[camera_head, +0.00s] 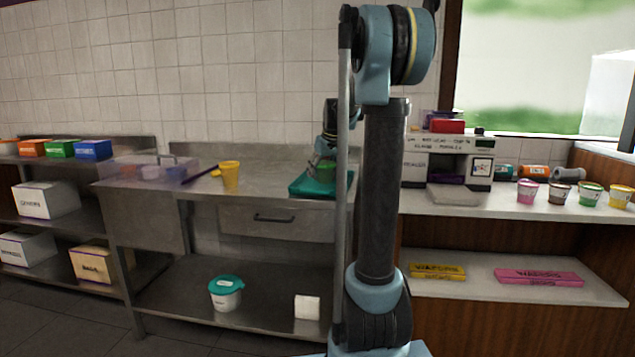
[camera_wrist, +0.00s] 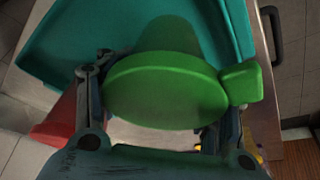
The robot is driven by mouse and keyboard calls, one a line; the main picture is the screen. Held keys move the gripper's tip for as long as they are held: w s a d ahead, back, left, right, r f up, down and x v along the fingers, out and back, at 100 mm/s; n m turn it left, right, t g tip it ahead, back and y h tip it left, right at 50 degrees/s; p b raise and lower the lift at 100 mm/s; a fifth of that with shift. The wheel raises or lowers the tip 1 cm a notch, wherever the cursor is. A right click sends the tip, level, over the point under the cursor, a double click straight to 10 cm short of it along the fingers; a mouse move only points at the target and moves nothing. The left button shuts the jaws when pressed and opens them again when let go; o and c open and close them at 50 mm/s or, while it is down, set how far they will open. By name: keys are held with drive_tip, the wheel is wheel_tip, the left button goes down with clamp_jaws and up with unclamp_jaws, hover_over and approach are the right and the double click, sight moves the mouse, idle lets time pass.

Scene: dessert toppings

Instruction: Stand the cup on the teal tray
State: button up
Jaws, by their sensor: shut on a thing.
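A green cup (camera_wrist: 165,90) shows in the wrist view as a round, lid-like top with a square tab on its right. My gripper (camera_wrist: 160,110) is shut around it, one finger on each side. The teal tray (camera_wrist: 75,45) lies beneath and beyond the cup, with a dark shadow on it. In the head view the teal tray (camera_head: 305,186) lies at the right of the steel counter, partly behind my arm. My gripper (camera_head: 326,158) is over it, with a bit of the green cup (camera_head: 325,171) showing. I cannot tell whether the cup touches the tray.
A yellow cup (camera_head: 229,176) stands on the steel counter left of the tray, beside a dark purple stick (camera_head: 199,175). A clear bin (camera_head: 148,170) is further left. A white machine (camera_head: 447,160) and several small tubs (camera_head: 527,192) stand on the right counter.

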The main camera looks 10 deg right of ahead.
drive_tip(key=shift+w+a, duration=0.3)
drive_tip(key=shift+w, duration=0.45)
drive_tip(key=shift+w+a, duration=0.3)
drive_tip(key=shift+w, duration=0.45)
drive_tip(key=shift+f, duration=1.8)
drive_tip(key=shift+w, duration=0.1)
drive_tip(key=o, duration=1)
drive_tip(key=shift+o, duration=0.3)
